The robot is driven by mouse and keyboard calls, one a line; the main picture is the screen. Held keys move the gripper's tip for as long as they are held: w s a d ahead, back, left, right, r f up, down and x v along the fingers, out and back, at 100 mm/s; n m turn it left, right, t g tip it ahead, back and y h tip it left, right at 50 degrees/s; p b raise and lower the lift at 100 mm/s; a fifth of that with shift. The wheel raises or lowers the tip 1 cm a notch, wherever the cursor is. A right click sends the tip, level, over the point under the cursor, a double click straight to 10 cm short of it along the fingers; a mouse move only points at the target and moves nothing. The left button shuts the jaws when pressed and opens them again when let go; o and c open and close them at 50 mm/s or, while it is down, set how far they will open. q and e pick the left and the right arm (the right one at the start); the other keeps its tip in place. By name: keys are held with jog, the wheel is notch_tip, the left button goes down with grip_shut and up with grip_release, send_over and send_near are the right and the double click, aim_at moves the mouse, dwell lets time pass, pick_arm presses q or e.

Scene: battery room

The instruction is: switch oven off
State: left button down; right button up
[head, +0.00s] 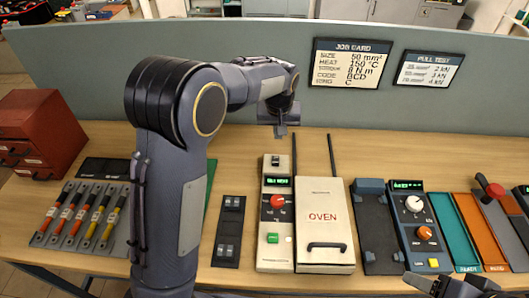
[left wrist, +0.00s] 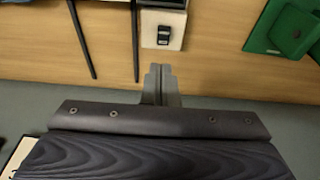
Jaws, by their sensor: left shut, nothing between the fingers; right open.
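The cream oven (head: 325,200) stands on the bench, with a dark handle on its lid. Its control panel (head: 275,252) on the left has a lit green display (head: 278,181), a red knob (head: 278,201) and a green button (head: 272,238). A black rocker switch (head: 275,161) sits at the panel's far end; it also shows in the left wrist view (left wrist: 163,35). My left gripper (head: 281,131) is shut and empty, beyond the switch and apart from it; its fingertips (left wrist: 158,68) point toward the switch. My right gripper (head: 450,287) is open at the lower right, partly cut off.
Two thin dark rods (head: 297,152) rise behind the oven. A crimp station with a white dial (head: 414,203) stands to the right, and a rack of coloured tools (head: 80,215) to the left. A grey partition (head: 450,112) carrying a job card (head: 350,65) closes the back.

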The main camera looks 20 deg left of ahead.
pick_arm(q)
send_near(278, 163)
jog(key=x, duration=0.5)
jog(key=shift+w+a+f, duration=0.1)
jog(key=shift+w+f, duration=0.1)
jog(key=shift+s+f, duration=0.1)
jog(key=shift+f, duration=0.5)
